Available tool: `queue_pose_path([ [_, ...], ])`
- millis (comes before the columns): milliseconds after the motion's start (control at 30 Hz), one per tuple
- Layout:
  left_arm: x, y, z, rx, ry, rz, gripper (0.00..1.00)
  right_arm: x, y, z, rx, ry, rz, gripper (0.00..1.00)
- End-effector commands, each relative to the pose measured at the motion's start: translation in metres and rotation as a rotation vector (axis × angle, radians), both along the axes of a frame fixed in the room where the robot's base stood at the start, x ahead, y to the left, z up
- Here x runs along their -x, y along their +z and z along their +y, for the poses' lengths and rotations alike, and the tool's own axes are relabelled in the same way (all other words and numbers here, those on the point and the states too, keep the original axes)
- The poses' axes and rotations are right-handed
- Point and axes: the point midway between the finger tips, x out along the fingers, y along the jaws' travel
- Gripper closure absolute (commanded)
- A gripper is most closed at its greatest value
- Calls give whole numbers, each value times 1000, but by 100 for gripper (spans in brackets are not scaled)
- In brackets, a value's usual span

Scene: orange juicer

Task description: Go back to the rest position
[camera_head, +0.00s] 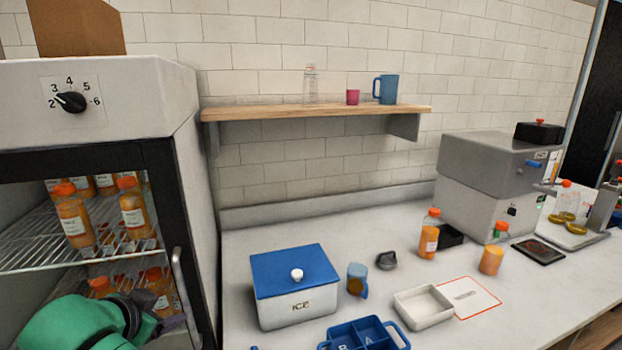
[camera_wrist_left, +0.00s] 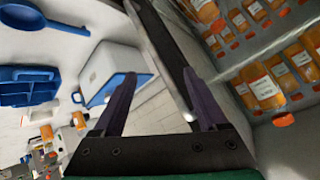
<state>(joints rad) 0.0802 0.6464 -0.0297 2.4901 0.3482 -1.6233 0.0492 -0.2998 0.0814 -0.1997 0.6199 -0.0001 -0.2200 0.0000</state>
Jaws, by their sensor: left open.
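My left arm is green and enters the head view at the lower left. Its dark gripper (camera_head: 131,314) is in front of the fridge (camera_head: 160,170), left of the fridge's handle (camera_head: 183,290). In the left wrist view the gripper (camera_wrist_left: 157,82) has its two purple-grey fingers spread, with nothing held between them. The fridge's dark frame edge (camera_wrist_left: 168,45) runs behind the fingers there; I cannot tell whether they touch it. My right gripper is in neither view.
Orange-capped bottles (camera_head: 75,215) stand on the fridge shelves. The counter holds a blue-lidded ice box (camera_head: 295,285), a blue divided tray (camera_head: 365,335), a white tray (camera_head: 423,306), a blue cup (camera_head: 357,279) and a grey machine (camera_head: 490,185). A wooden shelf (camera_head: 320,112) hangs above.

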Motion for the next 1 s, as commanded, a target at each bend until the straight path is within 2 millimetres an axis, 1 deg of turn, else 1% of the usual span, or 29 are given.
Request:
queue_pose_path([
  [33, 14, -43, -9, 50, 13, 82, 25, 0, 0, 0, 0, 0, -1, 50],
  [67, 23, -63, -13, 73, 23, 122, 25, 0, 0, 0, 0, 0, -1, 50],
  [100, 35, -88, -18, 98, 36, 172, 25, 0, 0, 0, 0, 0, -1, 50],
  [167, 55, -119, -25, 132, 58, 241, 25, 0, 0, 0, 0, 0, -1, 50],
  [200, 68, -138, -30, 152, 74, 285, 25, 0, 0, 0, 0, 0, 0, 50],
  [267, 89, -163, -36, 178, 99, 345, 25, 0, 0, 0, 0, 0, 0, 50],
  [300, 103, -177, -40, 195, 116, 383, 25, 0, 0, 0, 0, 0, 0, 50],
  [367, 124, -197, -46, 217, 144, 440, 25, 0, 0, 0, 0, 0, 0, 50],
  [400, 139, -209, -49, 231, 162, 478, 25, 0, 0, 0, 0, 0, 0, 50],
  [467, 162, -225, -55, 249, 190, 534, 25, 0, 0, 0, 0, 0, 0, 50],
  [500, 170, -237, -57, 253, 204, 560, 25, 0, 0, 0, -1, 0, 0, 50],
  [567, 161, -263, -56, 243, 199, 565, 25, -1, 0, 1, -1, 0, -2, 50],
  [600, 158, -279, -57, 242, 198, 570, 25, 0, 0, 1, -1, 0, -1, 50],
  [667, 157, -305, -57, 239, 198, 582, 25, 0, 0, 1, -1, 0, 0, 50],
  [700, 157, -323, -58, 238, 197, 590, 25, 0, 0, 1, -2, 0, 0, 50],
  [767, 159, -351, -58, 236, 197, 603, 25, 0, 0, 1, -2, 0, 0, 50],
  [800, 162, -371, -58, 234, 197, 612, 25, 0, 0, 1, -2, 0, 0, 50],
  [867, 170, -404, -57, 231, 196, 628, 25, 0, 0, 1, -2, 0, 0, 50],
  [900, 177, -427, -56, 228, 196, 639, 25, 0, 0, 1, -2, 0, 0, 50],
  [967, 194, -464, -54, 223, 196, 659, 25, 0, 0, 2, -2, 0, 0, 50],
  [1000, 208, -488, -52, 219, 195, 672, 25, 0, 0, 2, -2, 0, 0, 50],
])
